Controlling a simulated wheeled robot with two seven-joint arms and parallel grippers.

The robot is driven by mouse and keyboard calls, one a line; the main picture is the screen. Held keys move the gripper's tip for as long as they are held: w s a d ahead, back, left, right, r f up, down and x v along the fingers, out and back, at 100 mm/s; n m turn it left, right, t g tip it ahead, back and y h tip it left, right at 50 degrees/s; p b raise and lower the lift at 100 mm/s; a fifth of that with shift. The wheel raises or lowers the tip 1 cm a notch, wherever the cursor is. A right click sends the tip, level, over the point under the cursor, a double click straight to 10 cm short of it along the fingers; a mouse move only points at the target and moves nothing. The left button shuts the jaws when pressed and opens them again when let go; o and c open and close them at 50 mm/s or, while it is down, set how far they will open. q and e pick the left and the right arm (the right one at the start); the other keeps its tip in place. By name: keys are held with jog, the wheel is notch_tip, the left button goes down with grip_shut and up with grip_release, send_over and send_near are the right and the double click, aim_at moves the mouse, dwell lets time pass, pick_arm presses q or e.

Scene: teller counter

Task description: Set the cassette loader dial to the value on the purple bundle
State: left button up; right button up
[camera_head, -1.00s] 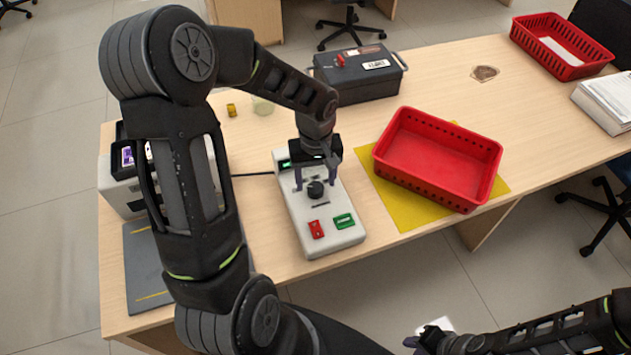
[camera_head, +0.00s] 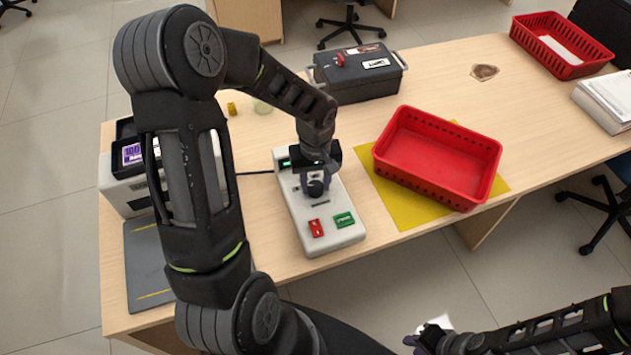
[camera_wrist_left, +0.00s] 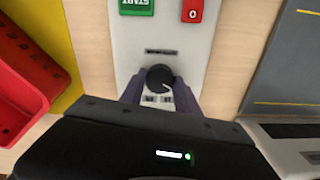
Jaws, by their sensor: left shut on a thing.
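The cassette loader (camera_head: 322,223) is a pale grey box on the counter with a green display, a red button (camera_head: 316,228) and a green START button (camera_head: 344,220). Its black dial (camera_wrist_left: 159,78) has a white pointer mark and labels around it, too small to read. My left gripper (camera_head: 316,188) is down on the loader, its fingers closed on the dial from both sides. The wrist view shows the purple-grey fingers (camera_wrist_left: 160,95) against the dial. A purple-labelled screen or bundle (camera_head: 133,153) shows partly behind my left arm. My right gripper (camera_head: 425,340) is at the bottom edge, its fingers unclear.
A red basket (camera_head: 383,165) on a yellow mat (camera_head: 399,213) stands right of the loader. A dark cash box (camera_head: 358,86) is behind it. A grey machine (camera_head: 118,190) and dark mat (camera_head: 140,285) lie left. Another red basket (camera_head: 517,35) is far right.

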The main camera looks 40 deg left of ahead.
pick_arm(q)
grip_shut()
jog(key=shift+m, duration=0.3)
jog(key=m+b, duration=0.1)
jog(key=m, duration=0.5)
jog(key=shift+m, duration=0.4)
jog(key=m, duration=0.4)
jog(key=shift+m+b, duration=0.3)
jog(key=shift+m, duration=1.9)
